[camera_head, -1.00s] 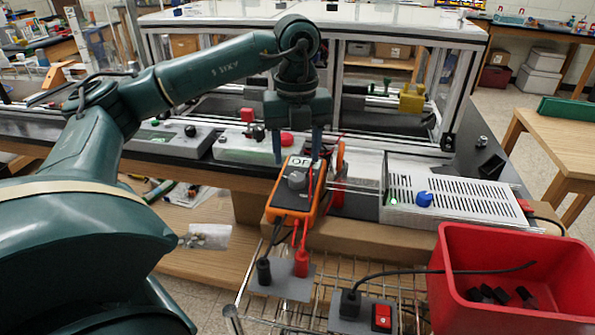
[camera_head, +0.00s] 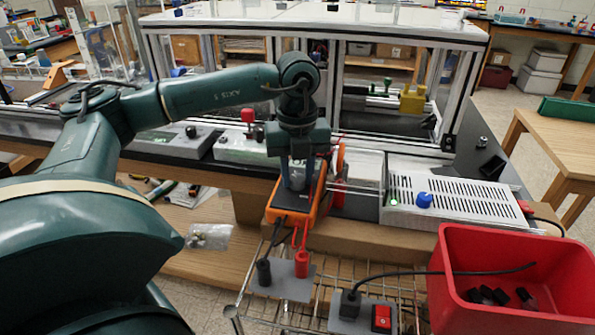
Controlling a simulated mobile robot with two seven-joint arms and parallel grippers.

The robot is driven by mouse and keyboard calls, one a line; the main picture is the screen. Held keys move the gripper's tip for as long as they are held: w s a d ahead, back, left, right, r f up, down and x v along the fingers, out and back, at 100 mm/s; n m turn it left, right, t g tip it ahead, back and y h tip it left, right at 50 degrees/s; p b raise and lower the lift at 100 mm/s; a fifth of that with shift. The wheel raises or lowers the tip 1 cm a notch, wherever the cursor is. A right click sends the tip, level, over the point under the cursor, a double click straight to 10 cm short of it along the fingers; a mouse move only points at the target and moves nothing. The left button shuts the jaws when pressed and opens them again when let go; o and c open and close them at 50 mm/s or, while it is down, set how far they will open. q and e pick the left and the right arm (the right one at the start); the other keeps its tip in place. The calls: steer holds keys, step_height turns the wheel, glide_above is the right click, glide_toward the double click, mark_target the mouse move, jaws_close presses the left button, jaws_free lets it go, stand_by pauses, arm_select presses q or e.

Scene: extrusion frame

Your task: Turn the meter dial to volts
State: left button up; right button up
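The orange and black meter (camera_head: 289,216) lies on the brown ledge near the middle of the view. Black and red plugs with leads run from its front end. My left gripper (camera_head: 296,184) points down over the meter, with its fingers at the grey dial. The fingers and wrist hide the display and most of the dial, so the dial's setting cannot be read. I cannot tell whether the fingers grip the dial or only stand around it. My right gripper is not in view.
A grey plate with black and red sockets (camera_head: 283,280) sits in front of the meter on a wire rack. A white vented box with a blue knob (camera_head: 424,200) stands to the right. A red bin (camera_head: 510,260) is at the front right. A glazed frame stands behind.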

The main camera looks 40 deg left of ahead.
arm_select(q)
steer(key=c, duration=0.4)
steer(key=shift+c, duration=0.2)
steer(key=shift+m, duration=0.3)
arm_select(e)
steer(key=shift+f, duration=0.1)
arm_select(q)
steer(key=m+b, duration=0.1)
steer(key=m, duration=0.1)
steer(key=shift+f+m, duration=0.1)
steer(key=shift+m, duration=0.2)
steer(key=m, duration=0.3)
steer(key=shift+m+b, duration=0.4)
steer(key=m, duration=0.4)
steer(key=shift+a+m+b, duration=0.15)
steer(key=shift+m+b, duration=0.15)
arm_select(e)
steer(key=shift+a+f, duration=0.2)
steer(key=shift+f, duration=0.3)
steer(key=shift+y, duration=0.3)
